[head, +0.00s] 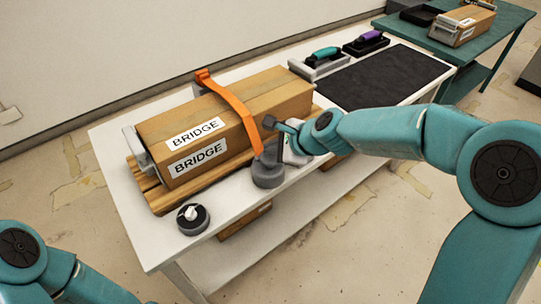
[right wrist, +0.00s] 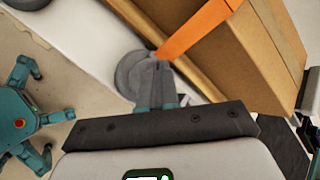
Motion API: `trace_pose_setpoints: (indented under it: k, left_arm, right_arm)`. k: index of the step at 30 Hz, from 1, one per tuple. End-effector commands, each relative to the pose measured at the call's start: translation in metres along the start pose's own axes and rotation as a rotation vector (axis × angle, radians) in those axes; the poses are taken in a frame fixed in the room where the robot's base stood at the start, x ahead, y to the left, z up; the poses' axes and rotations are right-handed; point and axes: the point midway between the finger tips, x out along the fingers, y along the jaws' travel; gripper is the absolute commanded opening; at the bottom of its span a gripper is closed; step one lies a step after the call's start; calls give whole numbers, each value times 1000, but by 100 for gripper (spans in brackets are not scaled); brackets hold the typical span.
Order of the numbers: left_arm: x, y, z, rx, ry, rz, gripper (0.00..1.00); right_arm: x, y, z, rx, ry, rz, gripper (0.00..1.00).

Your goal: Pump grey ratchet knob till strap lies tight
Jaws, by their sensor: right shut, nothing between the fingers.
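A long brown box (head: 282,92) labelled BRIDGE lies on a wooden pallet (head: 165,200). An orange strap (head: 236,104) runs over it, from a post at the back down to a grey ratchet (head: 268,174) at the table's front edge. The strap's front part bows a little off the box's edge. In the right wrist view, the fingers (right wrist: 156,88) partly cover the ratchet (right wrist: 130,72). My left gripper is out of view.
A round dark dial with a white knob (head: 193,217) sits on the white table (head: 125,200) at the front left. A teal-handled tool (head: 323,55), a purple-handled tool (head: 369,38) and a black mat (head: 385,78) lie at the back right. A green table (head: 510,30) stands beyond.

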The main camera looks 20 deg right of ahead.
Motion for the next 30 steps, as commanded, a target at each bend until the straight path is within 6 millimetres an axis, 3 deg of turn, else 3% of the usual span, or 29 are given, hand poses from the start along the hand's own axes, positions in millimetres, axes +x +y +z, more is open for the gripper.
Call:
trace_pose_setpoints:
  k: [30]
  left_arm:
    - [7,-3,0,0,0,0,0]
  right_arm:
    - [6,4,-4,1,0,0,0]
